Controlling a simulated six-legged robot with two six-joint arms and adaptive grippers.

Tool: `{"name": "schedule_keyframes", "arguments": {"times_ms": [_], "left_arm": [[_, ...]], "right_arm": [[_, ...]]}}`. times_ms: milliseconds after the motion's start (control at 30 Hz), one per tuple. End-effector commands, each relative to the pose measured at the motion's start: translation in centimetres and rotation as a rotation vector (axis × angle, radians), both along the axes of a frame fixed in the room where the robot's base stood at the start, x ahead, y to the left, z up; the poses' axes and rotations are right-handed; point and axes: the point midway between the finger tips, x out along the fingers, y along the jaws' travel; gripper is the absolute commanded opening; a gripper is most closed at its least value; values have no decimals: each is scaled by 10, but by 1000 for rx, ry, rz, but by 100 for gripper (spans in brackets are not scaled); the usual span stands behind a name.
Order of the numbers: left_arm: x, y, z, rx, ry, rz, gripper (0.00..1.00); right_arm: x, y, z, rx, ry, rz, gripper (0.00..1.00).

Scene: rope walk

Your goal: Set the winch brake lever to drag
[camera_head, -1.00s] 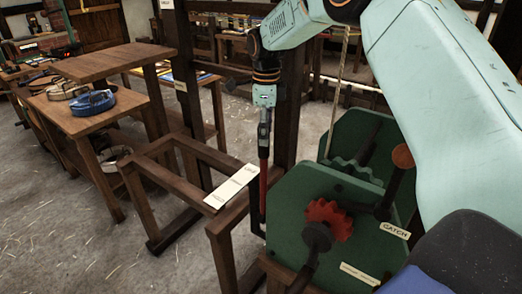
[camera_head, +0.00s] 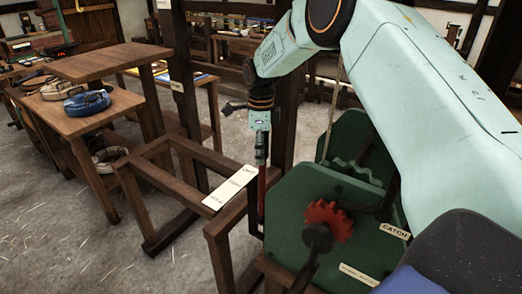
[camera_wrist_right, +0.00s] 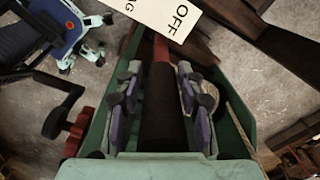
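The winch (camera_head: 300,215) has green side plates and a red toothed wheel (camera_head: 328,220). Its brake lever (camera_head: 262,188), a red shaft, stands about upright at the left side, beside a white label plate (camera_head: 229,188). In the right wrist view the lever's dark grip (camera_wrist_right: 157,112) leads to a red part, and the label plate (camera_wrist_right: 155,12) shows "OFF" close by. My right gripper (camera_head: 261,158) is at the lever's top. In the wrist view its fingers (camera_wrist_right: 157,85) straddle the grip, with a visible gap on each side. My left gripper is out of view.
A plate marked "CATCH" (camera_head: 394,231) and a dark crank (camera_head: 317,240) are on the winch's near side. An empty wooden frame (camera_head: 165,190) stands left of it. Bare floor lies at the lower left.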

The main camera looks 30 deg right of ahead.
Motion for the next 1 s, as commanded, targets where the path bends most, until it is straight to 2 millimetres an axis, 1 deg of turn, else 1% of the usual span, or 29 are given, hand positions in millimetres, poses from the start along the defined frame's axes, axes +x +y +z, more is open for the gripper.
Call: {"name": "schedule_keyframes", "arguments": {"times_ms": [33,67,400,800,867,1000], "left_arm": [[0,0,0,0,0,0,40],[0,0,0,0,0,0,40],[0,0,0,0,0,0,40],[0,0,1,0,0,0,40],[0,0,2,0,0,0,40],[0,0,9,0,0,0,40]], "right_arm": [[0,0,0,0,0,0,31],[0,0,0,0,0,0,29],[-1,-1,-1,0,1,0,0],[-1,1,-1,-2,1,-1,0],[-1,3,-1,-10,-2,0,0],[-6,15,-1,-52,-13,1,0]]}}
